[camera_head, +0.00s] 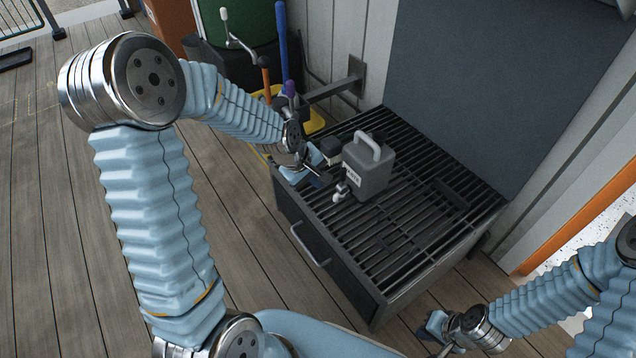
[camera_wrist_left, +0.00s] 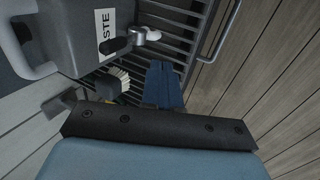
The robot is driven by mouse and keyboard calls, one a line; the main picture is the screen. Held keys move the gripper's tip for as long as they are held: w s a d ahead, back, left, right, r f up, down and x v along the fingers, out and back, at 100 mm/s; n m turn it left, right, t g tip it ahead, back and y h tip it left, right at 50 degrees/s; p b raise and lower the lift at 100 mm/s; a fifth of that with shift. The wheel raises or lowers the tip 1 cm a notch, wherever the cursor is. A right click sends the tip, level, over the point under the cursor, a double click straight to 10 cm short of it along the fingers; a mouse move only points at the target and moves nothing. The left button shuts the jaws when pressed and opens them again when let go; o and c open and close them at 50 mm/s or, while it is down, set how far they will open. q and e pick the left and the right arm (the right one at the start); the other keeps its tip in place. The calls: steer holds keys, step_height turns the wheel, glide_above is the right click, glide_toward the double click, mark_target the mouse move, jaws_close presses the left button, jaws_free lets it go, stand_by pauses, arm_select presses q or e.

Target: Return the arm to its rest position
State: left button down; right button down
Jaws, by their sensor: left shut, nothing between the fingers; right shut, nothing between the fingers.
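My left arm comes in from the left and reaches over the slatted bench. My left gripper (camera_head: 318,178) is at the bench's left end, just left of a grey container. Its blue fingers (camera_wrist_left: 164,85) are shut with nothing between them in the left wrist view. The grey container (camera_head: 368,168) stands upright with a handle on top, a label and a small tap; it also shows in the left wrist view (camera_wrist_left: 70,35). My right gripper (camera_head: 435,325) is low at the bottom right, in front of the bench, shut and empty.
The slatted bench (camera_head: 425,235) has a drawer front with a handle (camera_head: 310,245). A brush (camera_wrist_left: 118,80) lies near the container. A yellow bucket (camera_head: 312,122) with long handles stands behind my left forearm. A dark panel (camera_head: 500,90) rises behind. Wooden floor (camera_head: 50,220) is open at left.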

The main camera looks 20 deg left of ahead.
arm_select(q)
steer(key=p+v, duration=0.1)
steer(key=v, duration=0.7)
steer(key=shift+w+d+r, duration=0.15)
steer(key=shift+w+d, duration=0.1)
steer(key=shift+w, duration=0.05)
arm_select(e)
steer(key=shift+s+a+r, duration=0.15)
steer(key=shift+a+r, duration=0.05)
steer(key=shift+r, duration=0.45)
arm_select(q)
steer(key=s+d+f+m+g+p, duration=0.1)
steer(key=s+d+f+m, duration=0.4)
steer(key=f, duration=0.7)
steer(key=s+d+f+m+g+h+p, duration=0.1)
steer(key=s+d+f+m, duration=0.3)
steer(key=s+d+f, duration=0.5)
step_height(320, 180, down, 3)
steer(key=shift+s+r+m+g+h+p, duration=0.1)
steer(key=shift+s+m+g+h+p, duration=0.3)
steer(key=shift+s+g, duration=0.5)
arm_select(e)
steer(key=r, duration=0.1)
steer(key=a+r, duration=0.1)
steer(key=shift+s+r, duration=0.2)
steer(key=shift+r, duration=0.15)
arm_select(q)
steer(key=shift+s, duration=0.15)
